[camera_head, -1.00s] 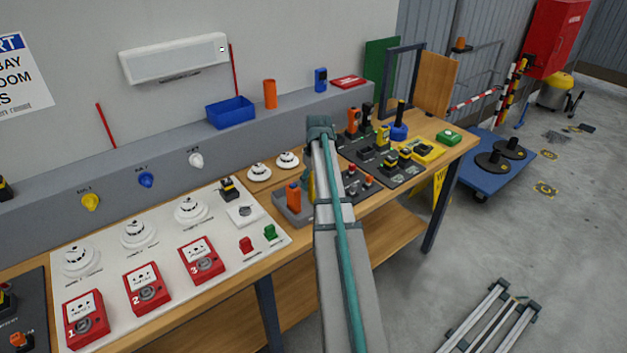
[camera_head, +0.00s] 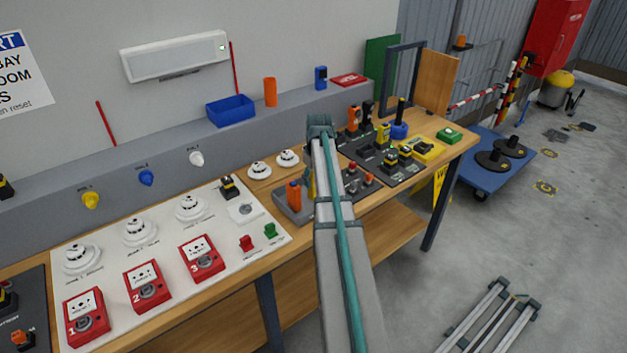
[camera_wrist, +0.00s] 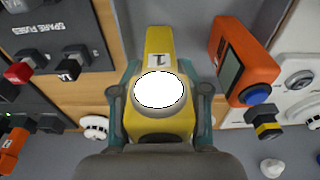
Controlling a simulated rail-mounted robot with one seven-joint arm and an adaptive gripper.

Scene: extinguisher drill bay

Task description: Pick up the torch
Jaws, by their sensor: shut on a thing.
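The yellow torch (camera_wrist: 158,47) has a round white lens and a label "1". In the wrist view it stands between the two teal fingers of my gripper (camera_wrist: 159,82), which is shut on it. In the head view only a thin yellow sliver of the torch (camera_head: 312,184) shows beside my arm, next to an orange device (camera_head: 294,195) on a grey holder (camera_head: 287,211). My arm hides the gripper there. I cannot tell whether the torch is clear of its holder.
The orange device (camera_wrist: 243,62) is close to the right of the torch in the wrist view. A dark "spare fuses" panel (camera_wrist: 52,40) lies to the left. In the head view, red call points (camera_head: 147,285) and white detectors (camera_head: 138,233) are on a white board to the left.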

